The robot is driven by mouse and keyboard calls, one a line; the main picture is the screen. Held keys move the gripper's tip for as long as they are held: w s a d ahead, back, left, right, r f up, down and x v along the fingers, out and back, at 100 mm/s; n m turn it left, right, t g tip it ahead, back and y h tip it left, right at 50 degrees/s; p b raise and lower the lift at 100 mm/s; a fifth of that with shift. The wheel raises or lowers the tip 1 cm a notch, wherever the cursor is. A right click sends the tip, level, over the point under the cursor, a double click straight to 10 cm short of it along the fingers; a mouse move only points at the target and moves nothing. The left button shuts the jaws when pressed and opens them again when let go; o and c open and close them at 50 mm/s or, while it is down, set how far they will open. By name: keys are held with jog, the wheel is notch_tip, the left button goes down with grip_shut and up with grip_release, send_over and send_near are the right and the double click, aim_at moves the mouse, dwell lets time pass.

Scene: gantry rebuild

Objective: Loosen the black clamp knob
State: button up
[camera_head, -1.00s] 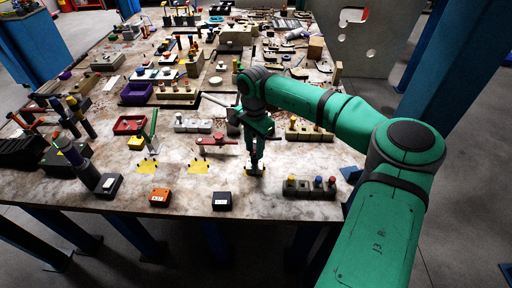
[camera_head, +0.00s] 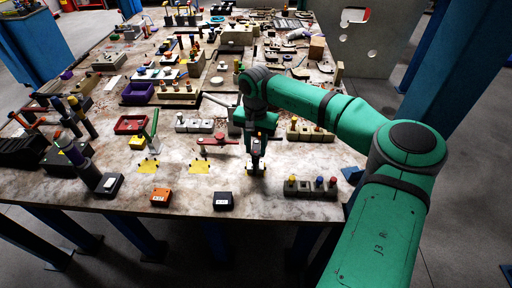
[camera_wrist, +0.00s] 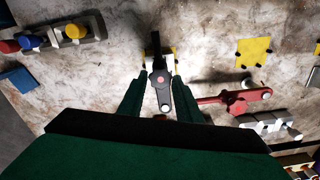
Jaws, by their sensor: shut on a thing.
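The black clamp knob (camera_wrist: 161,78) shows in the wrist view as a dark grey lever-like piece with a pinkish dot and a pale round tip at its near end. It sits over a white and yellow base at the table's front. My gripper (camera_wrist: 161,76) has one green finger on each side of the knob and is shut on it. In the head view my gripper (camera_head: 256,166) points down at the same spot, and the knob is mostly hidden there by the fingers.
A red clamp lever (camera_wrist: 236,100) lies to the right in the wrist view. A block with coloured knobs (camera_head: 311,188) stands right of my gripper in the head view. Orange (camera_head: 161,196) and dark boxes (camera_head: 223,201) sit near the front edge.

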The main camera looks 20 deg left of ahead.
aim_at(256, 152)
jog(key=shift+s+a, duration=0.15)
jog(key=o, duration=0.9)
jog(key=shift+r, duration=5.45)
jog(key=shift+f, duration=0.1)
